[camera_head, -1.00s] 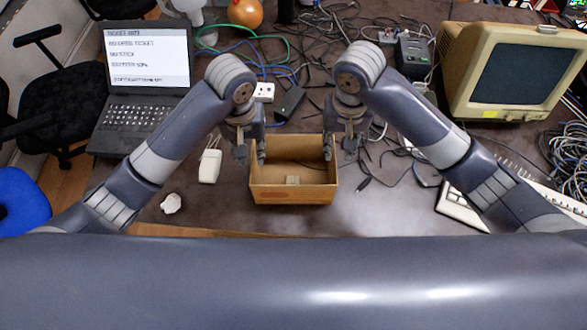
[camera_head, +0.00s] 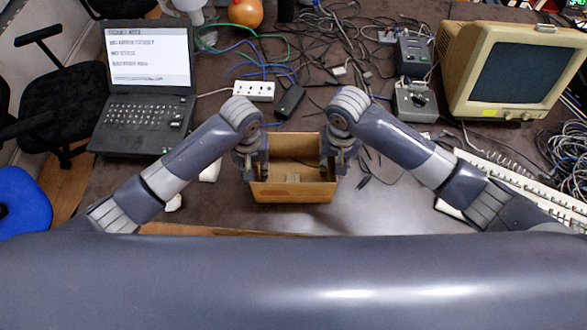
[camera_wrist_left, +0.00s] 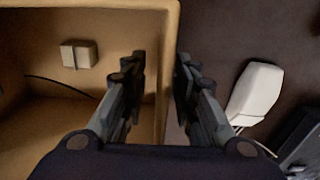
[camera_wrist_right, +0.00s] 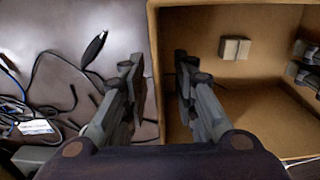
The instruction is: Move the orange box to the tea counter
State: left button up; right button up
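The orange box (camera_head: 293,192) is an open, tan-orange box on the dark table, in the middle of the head view. A small pale block (camera_wrist_left: 78,55) lies inside it. My left gripper (camera_wrist_left: 160,72) is open around the box's wall, one finger inside and one outside. My right gripper (camera_wrist_right: 158,75) is open around the opposite wall in the same way. Gaps show between the fingers and the walls. In the head view the left gripper (camera_head: 253,172) is at the box's left side and the right gripper (camera_head: 335,168) at its right side. I cannot identify the tea counter.
A laptop (camera_head: 145,95) stands at the left and an old monitor (camera_head: 515,70) at the right. A keyboard (camera_head: 520,185) lies at the right. A power strip (camera_head: 253,91) and loose cables lie behind the box. A white mouse (camera_wrist_left: 255,92) is beside it.

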pick_arm(q)
jog(key=shift+f, duration=0.2)
pick_arm(e)
jog(key=shift+f, duration=0.2)
pick_arm(q)
grip_shut()
pick_arm(e)
grip_shut()
pick_arm(q)
jog(key=shift+r, duration=0.1)
pick_arm(e)
jog(key=shift+r, duration=0.1)
